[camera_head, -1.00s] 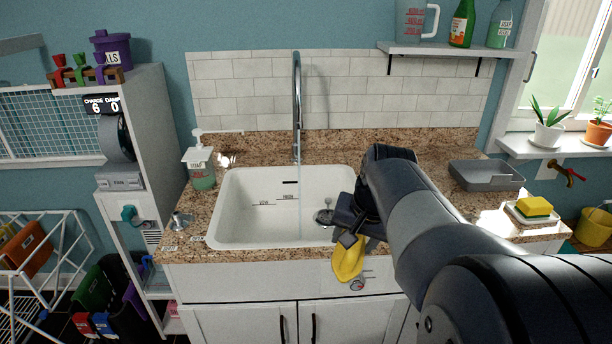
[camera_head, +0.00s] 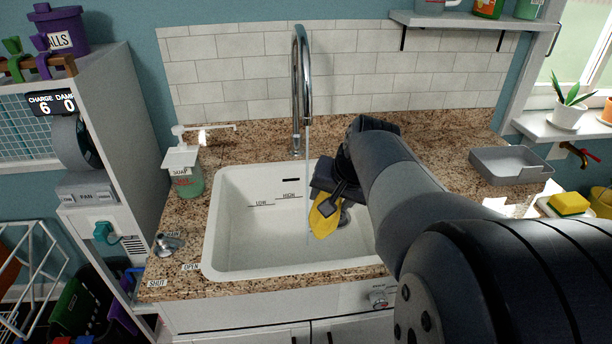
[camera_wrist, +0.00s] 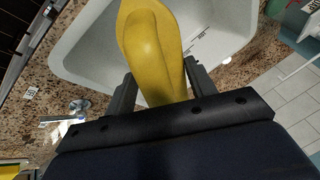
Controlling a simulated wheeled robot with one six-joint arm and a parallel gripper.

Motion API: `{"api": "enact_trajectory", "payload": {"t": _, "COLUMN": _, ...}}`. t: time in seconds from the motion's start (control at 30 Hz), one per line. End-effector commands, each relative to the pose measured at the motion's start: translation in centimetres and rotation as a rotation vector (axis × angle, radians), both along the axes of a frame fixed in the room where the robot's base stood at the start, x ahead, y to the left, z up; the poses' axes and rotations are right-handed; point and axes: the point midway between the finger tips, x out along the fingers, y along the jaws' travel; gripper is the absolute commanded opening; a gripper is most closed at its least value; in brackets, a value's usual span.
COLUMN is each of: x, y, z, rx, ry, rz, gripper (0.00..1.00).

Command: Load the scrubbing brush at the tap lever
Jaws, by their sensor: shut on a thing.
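My gripper (camera_head: 338,196) is shut on a yellow thing, which I take for the scrubbing brush (camera_head: 323,221). In the head view it hangs over the right part of the sink basin. In the wrist view the yellow brush (camera_wrist: 146,45) lies between the two fingers and reaches out over the basin; its bristles cannot be made out. The small metal tap lever (camera_head: 168,243) is on the counter left of the sink, by labels reading OPEN and SHUT, well apart from my gripper. The tall chrome tap (camera_head: 297,90) sends a thin stream of water into the basin.
The white sink (camera_head: 235,255) is set in a speckled stone counter (camera_head: 440,160). A soap dispenser (camera_head: 185,175) stands at the back left. A grey tray (camera_head: 510,165) and a yellow sponge (camera_head: 568,203) are on the right. The counter's left front is mostly clear.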

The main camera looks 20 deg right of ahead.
Motion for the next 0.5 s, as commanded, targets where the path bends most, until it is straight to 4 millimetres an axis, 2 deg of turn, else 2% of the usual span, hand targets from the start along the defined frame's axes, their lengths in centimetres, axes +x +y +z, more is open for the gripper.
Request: {"api": "enact_trajectory", "payload": {"t": 0.5, "x": 5.2, "y": 0.2, "z": -1.0, "rx": 0.000, "ry": 0.001, "rz": 0.001, "gripper": 0.23}}
